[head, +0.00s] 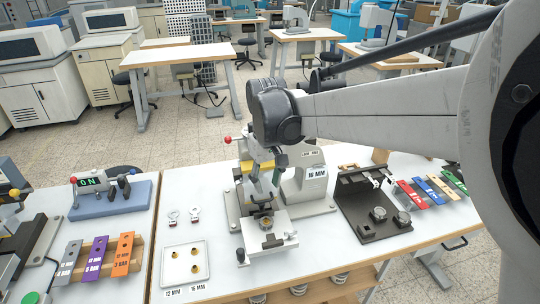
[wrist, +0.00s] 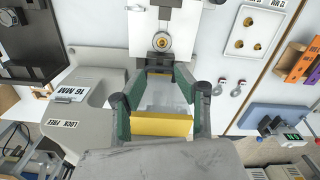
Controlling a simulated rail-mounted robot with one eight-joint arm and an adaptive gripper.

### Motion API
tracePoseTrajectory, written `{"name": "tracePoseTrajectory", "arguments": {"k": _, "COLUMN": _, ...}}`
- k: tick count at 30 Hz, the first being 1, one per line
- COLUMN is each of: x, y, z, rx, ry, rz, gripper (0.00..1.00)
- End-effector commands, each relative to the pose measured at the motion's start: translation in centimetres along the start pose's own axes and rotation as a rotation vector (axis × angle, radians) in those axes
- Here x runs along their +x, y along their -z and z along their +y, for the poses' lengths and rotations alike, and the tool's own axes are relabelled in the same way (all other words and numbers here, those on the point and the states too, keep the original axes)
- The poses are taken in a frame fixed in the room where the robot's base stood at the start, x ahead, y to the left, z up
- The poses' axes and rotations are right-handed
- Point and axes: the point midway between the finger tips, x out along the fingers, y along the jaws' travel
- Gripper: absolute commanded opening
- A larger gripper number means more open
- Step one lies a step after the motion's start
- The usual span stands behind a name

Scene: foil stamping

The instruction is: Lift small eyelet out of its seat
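A brass eyelet (head: 266,222) sits in the round seat on the press's front block. It also shows as a brass ring in the wrist view (wrist: 161,42). Several brass eyelets (head: 194,252) stand in a white tray (head: 205,284) marked 12 MM and 16 MM; the tray eyelets also show in the wrist view (wrist: 249,22). I cannot tell by size which is the small eyelet. My gripper (head: 264,183) is above and just behind the press seat, pointing down. In the wrist view its green fingers (wrist: 160,80) are apart with nothing between them.
The grey press (head: 305,185), labelled 16 MM, stands close beside my gripper. A dark fixture (head: 365,215) stands to its right, with coloured bars (head: 427,190) beyond. Two ring-ended tags (head: 194,215) lie left of the press. Bare white table (head: 190,190) lies behind the tags.

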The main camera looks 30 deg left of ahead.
Motion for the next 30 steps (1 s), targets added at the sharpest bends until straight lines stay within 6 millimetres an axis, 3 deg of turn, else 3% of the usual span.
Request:
{"name": "tracePoseTrajectory", "arguments": {"k": 12, "x": 6.6, "y": 0.1, "z": -0.1, "rx": -0.001, "ry": 0.0, "rz": 0.001, "gripper": 0.3}}
{"name": "tracePoseTrajectory", "arguments": {"k": 22, "x": 9.0, "y": 0.0, "z": -0.1, "rx": 0.0, "ry": 0.0, "rz": 0.0, "gripper": 0.3}}
{"name": "tracePoseTrajectory", "arguments": {"k": 30, "x": 12.6, "y": -0.1, "z": -0.3, "rx": 0.0, "ry": 0.0, "rz": 0.0, "gripper": 0.3}}
